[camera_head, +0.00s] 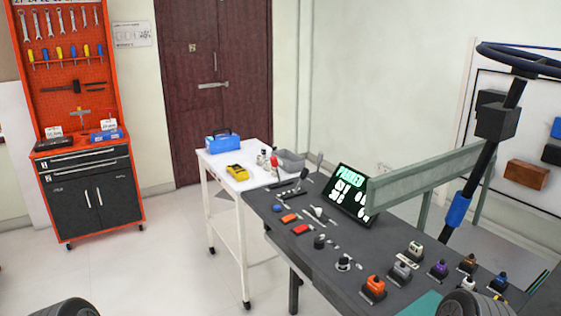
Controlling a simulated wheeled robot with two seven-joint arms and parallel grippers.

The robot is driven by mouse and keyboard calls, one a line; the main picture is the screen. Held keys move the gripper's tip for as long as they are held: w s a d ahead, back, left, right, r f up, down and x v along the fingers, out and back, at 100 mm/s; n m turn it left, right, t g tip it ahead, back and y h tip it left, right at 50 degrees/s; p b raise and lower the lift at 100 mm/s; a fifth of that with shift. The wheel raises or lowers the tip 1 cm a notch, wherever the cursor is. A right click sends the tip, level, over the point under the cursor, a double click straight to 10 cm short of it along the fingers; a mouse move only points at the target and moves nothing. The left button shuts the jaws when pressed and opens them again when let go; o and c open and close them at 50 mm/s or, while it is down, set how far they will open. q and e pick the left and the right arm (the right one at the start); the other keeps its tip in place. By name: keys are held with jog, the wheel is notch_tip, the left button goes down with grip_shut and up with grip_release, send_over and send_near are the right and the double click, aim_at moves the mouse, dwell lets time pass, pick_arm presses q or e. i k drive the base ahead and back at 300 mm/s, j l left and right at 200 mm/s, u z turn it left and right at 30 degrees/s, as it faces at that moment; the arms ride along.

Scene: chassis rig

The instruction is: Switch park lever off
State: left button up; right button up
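A dark rig table (290,248) runs from the middle to the lower right and bears many levers, knobs and switches. A screen (347,191) at its back edge shows "PARKED" in green letters. Near the table's far left corner a black lever (292,191) stands tilted. A small lever with a pale knob (318,212) sits to its right, and a black knob (320,241) is nearer. I cannot read labels that tell which one is the park lever. Neither gripper shows; only dark rounded parts of my arms appear at the bottom left and bottom right edges.
A white cart (228,180) with a blue box (222,141), a yellow item and bottles stands left of the rig. A grey-green beam (425,177) and a steering wheel column (490,135) rise on the right. Several coloured switches (373,288) line the near right. Floor at left is clear.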

aim_at(273, 160)
jog(key=i+j, duration=0.25)
jog(key=j, duration=0.15)
jog(key=i+j, duration=0.25)
jog(key=j, duration=0.2)
jog(key=i+j, duration=0.25)
jog(key=j, duration=0.15)
jog(key=i+j+z, duration=0.1)
jog(key=j, duration=0.35)
jog(key=i+j, duration=0.55)
jog(key=j, duration=0.3)
jog(key=i+j, duration=0.25)
jog(key=j, duration=0.2)
jog(key=i+j+z, duration=0.1)
jog(key=i+j, duration=0.15)
jog(key=j, duration=0.2)
